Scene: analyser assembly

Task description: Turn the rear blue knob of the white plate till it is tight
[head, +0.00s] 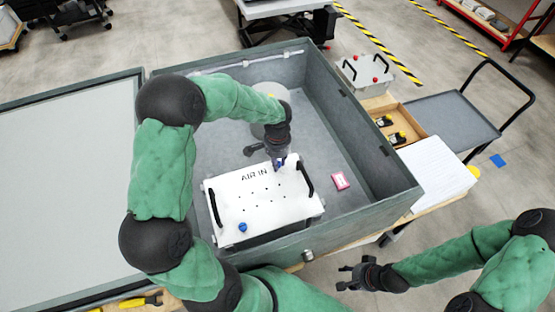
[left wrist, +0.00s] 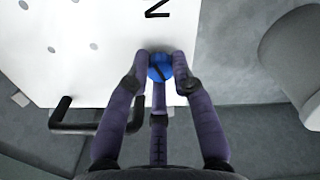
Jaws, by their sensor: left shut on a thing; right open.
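The white plate (head: 262,209), marked "AIR IN" and fitted with two black handles, lies in the grey case. It also shows in the left wrist view (left wrist: 75,60). My left gripper (head: 279,162) is at the plate's rear edge. In the head view the gripper mostly hides this knob. The front blue knob (head: 243,227) stands free near the plate's front left corner. My right gripper (head: 354,277) is open and empty, outside the case at the lower right.
The grey case's walls (head: 361,130) surround the plate. A pink box (head: 340,181) lies on the case floor to its right. A light cylinder (head: 271,97) stands behind my left gripper. Papers (head: 432,175) and a wooden tray (head: 409,124) lie outside to the right.

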